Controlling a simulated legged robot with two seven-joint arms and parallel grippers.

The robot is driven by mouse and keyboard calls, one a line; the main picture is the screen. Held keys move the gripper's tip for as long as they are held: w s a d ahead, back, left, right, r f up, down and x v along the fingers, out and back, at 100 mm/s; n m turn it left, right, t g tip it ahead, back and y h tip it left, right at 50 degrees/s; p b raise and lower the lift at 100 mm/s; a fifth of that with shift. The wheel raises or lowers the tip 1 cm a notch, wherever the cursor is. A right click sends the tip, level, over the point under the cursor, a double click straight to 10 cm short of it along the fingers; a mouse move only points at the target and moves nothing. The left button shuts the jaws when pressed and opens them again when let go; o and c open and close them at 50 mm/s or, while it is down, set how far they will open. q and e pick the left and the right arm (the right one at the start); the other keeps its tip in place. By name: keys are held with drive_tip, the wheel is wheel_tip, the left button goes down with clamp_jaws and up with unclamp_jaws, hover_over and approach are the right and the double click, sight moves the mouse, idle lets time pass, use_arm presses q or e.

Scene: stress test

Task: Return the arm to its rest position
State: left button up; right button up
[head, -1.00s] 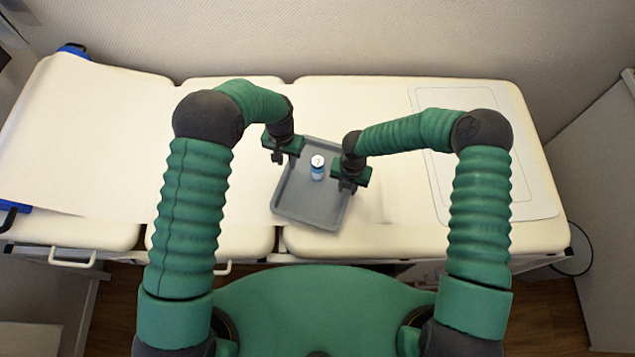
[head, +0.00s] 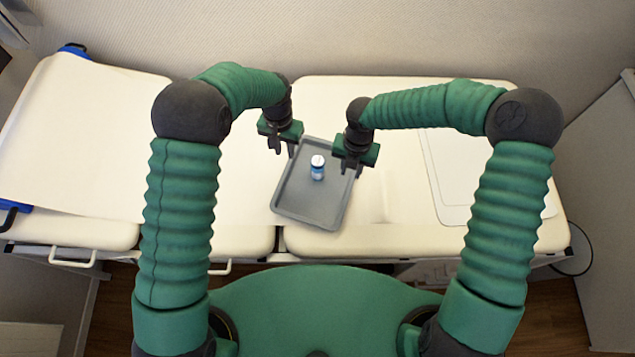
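My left gripper (head: 281,147) is above the upper left edge of a grey tray (head: 308,212). Its small fingers point down, with a gap between them and nothing seen in them. My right gripper (head: 350,168) is above the tray's upper right edge. Its fingers also point down, and a slight gap shows between them with nothing held. A small bottle with a white cap and blue label (head: 317,172) stands upright in the tray, between the two grippers and apart from both.
The tray rests on a long cream padded couch (head: 390,239). A flat white sheet with a line border (head: 445,185) lies at the right, partly behind my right arm. A wall (head: 400,40) runs behind, and a grey panel (head: 605,200) stands at the right.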

drive_tip(key=shift+r, duration=0.1)
idle(0.3)
